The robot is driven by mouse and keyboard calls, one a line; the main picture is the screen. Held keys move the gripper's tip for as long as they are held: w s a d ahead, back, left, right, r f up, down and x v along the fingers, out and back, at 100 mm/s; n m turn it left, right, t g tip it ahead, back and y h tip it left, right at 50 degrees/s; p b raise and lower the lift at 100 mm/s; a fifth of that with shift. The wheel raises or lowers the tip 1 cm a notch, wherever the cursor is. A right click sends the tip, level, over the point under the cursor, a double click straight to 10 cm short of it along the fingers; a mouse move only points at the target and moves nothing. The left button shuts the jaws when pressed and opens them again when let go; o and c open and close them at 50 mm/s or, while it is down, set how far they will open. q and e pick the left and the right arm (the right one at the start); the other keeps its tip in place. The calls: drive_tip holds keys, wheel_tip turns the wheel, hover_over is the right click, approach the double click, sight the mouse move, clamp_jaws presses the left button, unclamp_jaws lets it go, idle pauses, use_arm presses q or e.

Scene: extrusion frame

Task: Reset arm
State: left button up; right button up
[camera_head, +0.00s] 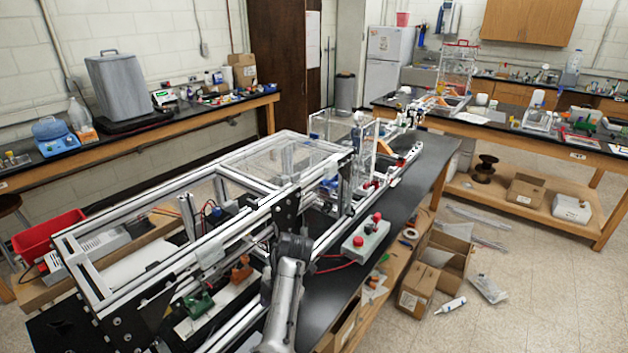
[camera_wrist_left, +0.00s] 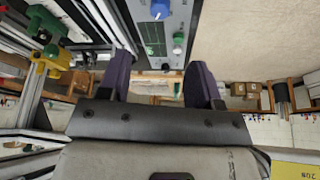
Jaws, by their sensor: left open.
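My left gripper (camera_wrist_left: 160,76) shows in the left wrist view. Its two dark fingers stand wide apart with nothing between them. In the head view, a grey link of my own arm rises from the bottom middle, in front of the aluminium extrusion frame (camera_head: 88,275). No gripper can be made out in the head view, and my right gripper is in neither view.
A grey control box (camera_head: 362,242) with red buttons stands on the black bench (camera_head: 400,205) right of the frame. In the wrist view, a yellow and green fitting (camera_wrist_left: 50,60) is at the left. Open cardboard boxes (camera_head: 418,288) lie on the floor.

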use_arm(q)
drive_tip(key=w+a+r+m+t+h, duration=0.1)
drive_tip(key=w+r+m+t+h, duration=0.2)
drive_tip(key=r+m, duration=0.5)
drive_tip(key=w+a+r+m+t, duration=0.1)
drive_tip(key=w+r+m+t, duration=0.4)
drive_tip(key=m, duration=0.6)
drive_tip(key=s+a+r+m+t, duration=0.5)
drive_tip(key=s+a+r+t, duration=0.15)
drive_tip(key=r, duration=0.25)
drive_tip(key=s+f+m+g, duration=0.2)
drive_tip(key=s+f+g, duration=0.2)
drive_tip(key=s+f, duration=1.6)
drive_tip(key=s+f+m+g, duration=0.2)
drive_tip(key=s+f+g, duration=0.2)
drive_tip(key=s+f, duration=1.6)
drive_tip(key=w+p+v, duration=0.2)
drive_tip(key=p+v, duration=0.9)
drive_tip(key=v, duration=0.2)
drive_tip(key=w+r+p+v, duration=0.1)
drive_tip(key=w+p+v, duration=0.1)
drive_tip(key=p+v, duration=0.9)
wheel_tip(320, 180, up, 3)
drive_tip(key=shift+f, duration=0.2)
